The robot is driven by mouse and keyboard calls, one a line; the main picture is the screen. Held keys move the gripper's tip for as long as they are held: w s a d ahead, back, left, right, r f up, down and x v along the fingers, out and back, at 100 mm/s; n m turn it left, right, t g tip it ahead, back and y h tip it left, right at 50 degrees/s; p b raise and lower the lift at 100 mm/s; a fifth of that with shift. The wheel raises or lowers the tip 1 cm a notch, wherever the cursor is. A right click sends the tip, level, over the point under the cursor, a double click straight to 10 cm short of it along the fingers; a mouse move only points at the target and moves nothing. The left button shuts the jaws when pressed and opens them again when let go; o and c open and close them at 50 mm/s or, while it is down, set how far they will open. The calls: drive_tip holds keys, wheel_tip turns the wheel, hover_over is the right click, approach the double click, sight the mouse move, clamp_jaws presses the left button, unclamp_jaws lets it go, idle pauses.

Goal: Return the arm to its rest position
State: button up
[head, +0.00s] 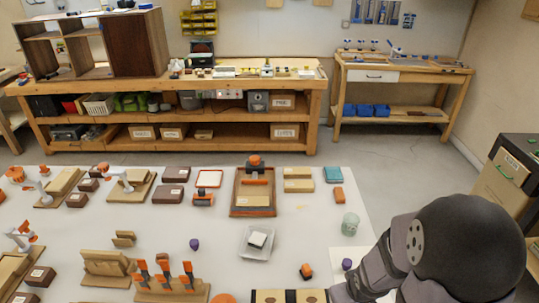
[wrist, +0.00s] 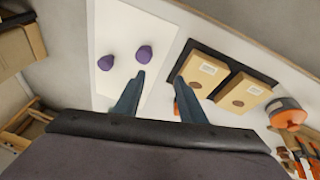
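My arm (head: 465,245) reaches in from the lower right of the head view, with its large dark joint nearest the camera. My gripper shows in the wrist view (wrist: 160,76). Its two dark blue-grey fingers are apart, with nothing between them. The fingertips point toward a gap between a white sheet (wrist: 117,25) and a dark tray (wrist: 230,108). In the head view I cannot make out the fingers.
Two purple pieces (wrist: 105,62) (wrist: 144,54) lie on the sheet. Two tan labelled blocks (wrist: 204,72) (wrist: 243,92) sit in the tray. An orange-and-grey object (wrist: 287,114) stands beside it. A greenish jar (head: 350,223) and a clear bin (head: 247,253) stand on the table.

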drive_tip(key=s+a+r+m+g, duration=0.2)
drive_tip(key=s+a+r+g, duration=0.2)
drive_tip(key=s, duration=0.5)
wheel_tip(320, 180, up, 3)
drive_tip(key=shift+s+a+f+m+y, duration=0.1)
drive_tip(key=shift+s+a+m+y, duration=0.25)
drive_tip(key=shift+a, duration=0.6)
